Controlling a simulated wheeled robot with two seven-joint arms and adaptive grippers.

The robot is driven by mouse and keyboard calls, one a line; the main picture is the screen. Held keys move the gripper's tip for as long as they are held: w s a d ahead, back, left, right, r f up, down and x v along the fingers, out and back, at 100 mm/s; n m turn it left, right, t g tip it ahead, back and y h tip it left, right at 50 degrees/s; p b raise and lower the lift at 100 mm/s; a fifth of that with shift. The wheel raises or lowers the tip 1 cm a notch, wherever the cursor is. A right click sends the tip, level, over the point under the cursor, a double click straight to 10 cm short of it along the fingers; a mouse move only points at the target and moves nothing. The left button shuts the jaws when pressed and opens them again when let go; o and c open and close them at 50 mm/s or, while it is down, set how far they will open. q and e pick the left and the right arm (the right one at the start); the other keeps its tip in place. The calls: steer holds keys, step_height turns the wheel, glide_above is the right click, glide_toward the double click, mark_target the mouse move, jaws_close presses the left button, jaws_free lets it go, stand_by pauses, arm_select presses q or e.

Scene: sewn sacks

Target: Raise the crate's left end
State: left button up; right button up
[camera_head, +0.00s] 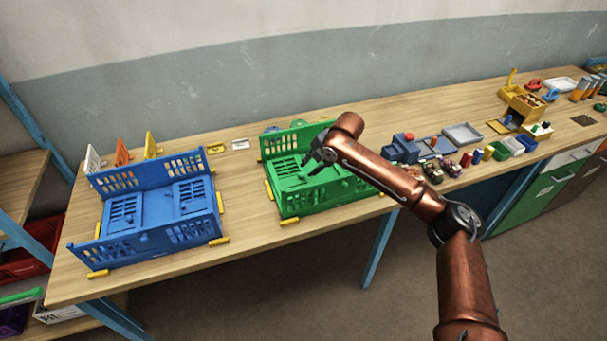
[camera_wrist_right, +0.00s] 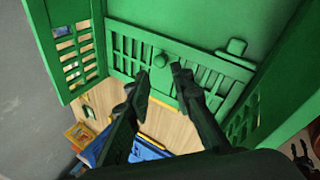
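The green crate (camera_head: 330,197) stands on the bench with its long back and front walls upright. Its slotted left end panel (camera_wrist_right: 200,72) fills the middle of the right wrist view, with a small round knob on it. In the head view the end panels appear folded low inside; the left one's exact tilt is unclear. My right gripper (camera_head: 316,162) is over the crate's inside. In the right wrist view its black fingertips (camera_wrist_right: 162,74) are apart with nothing seen between them, close to the panel; contact is unclear. A small dark claw, apparently my left gripper (camera_wrist_right: 303,158), shows there at lower right.
Yellow blocks (camera_head: 270,190) sit by the green crate's corners. Small containers and a grey tray (camera_head: 462,134) crowd the bench to the right. My right arm crosses the front wall.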

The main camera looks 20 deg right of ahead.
mark_target(302, 175)
steer(key=b+x, duration=0.1)
steer(key=x, duration=0.5)
jaws_close()
stand_by(0.5)
